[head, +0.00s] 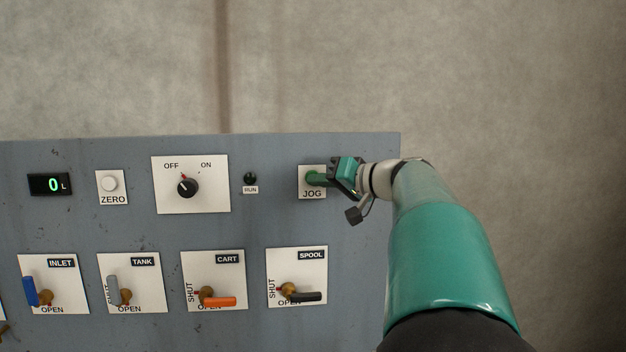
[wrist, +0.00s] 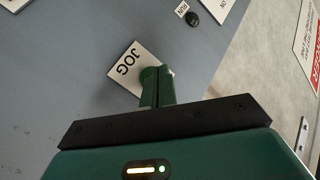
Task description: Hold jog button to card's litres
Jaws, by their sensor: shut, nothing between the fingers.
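The green jog button (head: 312,178) is on a white JOG plate (head: 312,195) at the panel's upper right. The button also shows in the wrist view (wrist: 149,74), just past my fingertips. My gripper (head: 329,178) is shut and empty, its fingers pointing at the button. The tips appear at or touching its face; I cannot tell whether it is pressed in. The litre display (head: 50,184) at the left reads 0 L. The RUN lamp (head: 250,179) looks dark. No card with a readable litre figure is in view.
The selector knob (head: 187,187) points up-left toward OFF. A white ZERO button (head: 110,184) sits beside the display. Below, the INLET handle (head: 29,291) and TANK handle (head: 112,285) stand upright; the CART handle (head: 219,302) and SPOOL handle (head: 308,297) lie horizontal.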

